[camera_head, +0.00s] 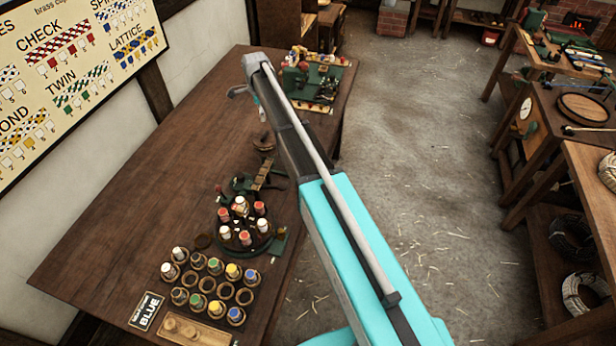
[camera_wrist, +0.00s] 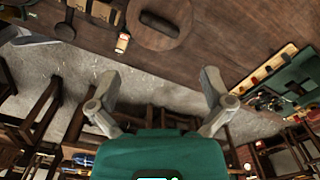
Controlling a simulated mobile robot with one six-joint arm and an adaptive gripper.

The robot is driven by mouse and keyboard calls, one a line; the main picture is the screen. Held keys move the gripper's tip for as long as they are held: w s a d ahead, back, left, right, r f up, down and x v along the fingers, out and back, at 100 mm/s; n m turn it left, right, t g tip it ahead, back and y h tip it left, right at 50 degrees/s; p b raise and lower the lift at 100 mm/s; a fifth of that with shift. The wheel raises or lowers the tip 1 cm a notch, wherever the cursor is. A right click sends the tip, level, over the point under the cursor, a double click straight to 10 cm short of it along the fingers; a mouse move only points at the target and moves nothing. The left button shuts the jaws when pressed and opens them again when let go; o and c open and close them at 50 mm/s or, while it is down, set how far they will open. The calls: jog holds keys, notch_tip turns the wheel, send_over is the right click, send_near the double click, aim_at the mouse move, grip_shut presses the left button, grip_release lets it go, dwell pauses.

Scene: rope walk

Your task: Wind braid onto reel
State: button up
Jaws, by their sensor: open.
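A round wooden piece that looks like the reel (camera_head: 263,143) sits on the bench beyond the braiding machine; a wooden disc (camera_wrist: 152,37) with a dark oval piece on it shows in the wrist view, probably the same reel. The dark round braiding machine (camera_head: 244,236) carries several white and red bobbins. A wooden part slopes up behind it. I cannot make out the braid in either view. My gripper (camera_wrist: 159,76) is open and empty, its two grey fingers wide apart. In the head view my gripper (camera_head: 240,91) is small, above the bench at the arm's far end.
A green machine (camera_head: 318,84) stands at the far end. The left bench surface (camera_head: 130,200) is clear. Shelves with rope coils (camera_head: 583,292) line the right.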

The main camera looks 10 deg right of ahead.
jog(key=shift+r+p, duration=1.8)
jog(key=shift+r, duration=0.35)
jog(key=s+d+f+n+b, duration=0.3)
jog(key=s+n, duration=0.2)
jog(key=s, duration=0.5)
jog(key=s+d+f+n+b, duration=0.3)
jog(key=s+n, duration=0.2)
jog(key=s, duration=0.5)
jog(key=s+d+f+n+b, duration=0.3)
jog(key=s+n, duration=0.2)
jog(key=s, duration=0.5)
jog(key=shift+s+f+b, duration=0.25)
jog(key=shift+f+b, duration=0.15)
jog(key=shift+d, duration=0.1)
jog(key=shift+s+d+n, duration=0.15)
jog(key=shift+s+n, duration=0.35)
jog(key=shift+s, duration=0.45)
jog(key=shift+s+d+n, duration=0.2)
jog(key=shift+s+n, duration=0.3)
jog(key=shift+s, duration=0.45)
jog(key=shift+s+d+n, duration=0.15)
jog(key=shift+s+n, duration=0.35)
jog(key=shift+s, duration=0.45)
